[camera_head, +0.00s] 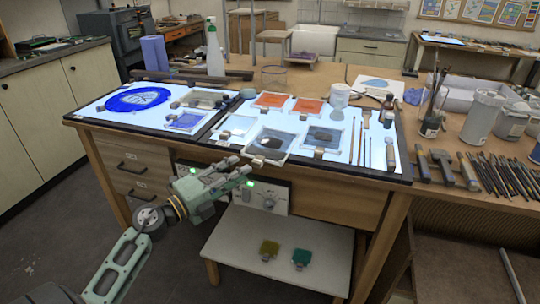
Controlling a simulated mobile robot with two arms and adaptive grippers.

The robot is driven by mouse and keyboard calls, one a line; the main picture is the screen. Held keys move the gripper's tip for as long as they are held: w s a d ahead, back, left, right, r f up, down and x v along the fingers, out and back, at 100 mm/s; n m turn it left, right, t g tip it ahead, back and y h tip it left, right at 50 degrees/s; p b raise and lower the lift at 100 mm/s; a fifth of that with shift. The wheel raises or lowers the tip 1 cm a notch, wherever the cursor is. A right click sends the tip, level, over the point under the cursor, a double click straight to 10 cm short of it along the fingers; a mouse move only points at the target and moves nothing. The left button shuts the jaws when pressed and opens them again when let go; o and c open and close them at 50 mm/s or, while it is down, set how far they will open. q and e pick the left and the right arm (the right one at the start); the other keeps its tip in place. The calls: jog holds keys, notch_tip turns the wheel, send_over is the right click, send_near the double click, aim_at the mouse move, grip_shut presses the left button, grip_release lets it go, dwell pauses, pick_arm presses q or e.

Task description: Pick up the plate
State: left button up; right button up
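A round blue plate (138,99) with a paler pattern in its middle lies flat on the left lit panel of the workbench. My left gripper (240,167) is in front of the bench's front edge, to the right of the plate and nearer to me. My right gripper is not in view.
Small glass panes, orange (271,100) and dark (272,142), lie on the lit panels (236,148). A spray bottle (214,48) stands behind. Brushes (505,172) and jars (483,114) crowd the right side. A low shelf (285,245) is below the bench.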

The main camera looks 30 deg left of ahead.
aim_at(258, 162)
pick_arm(q)
jog(key=p+x, duration=0.1)
jog(key=x, duration=0.6)
jog(key=shift+r+p, duration=0.1)
jog(key=shift+p, duration=0.3)
jog(key=shift+w, duration=0.3)
jog(key=shift+w+d, duration=0.1)
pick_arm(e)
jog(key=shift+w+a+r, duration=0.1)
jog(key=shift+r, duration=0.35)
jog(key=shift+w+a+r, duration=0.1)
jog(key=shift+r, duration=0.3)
pick_arm(q)
grip_shut()
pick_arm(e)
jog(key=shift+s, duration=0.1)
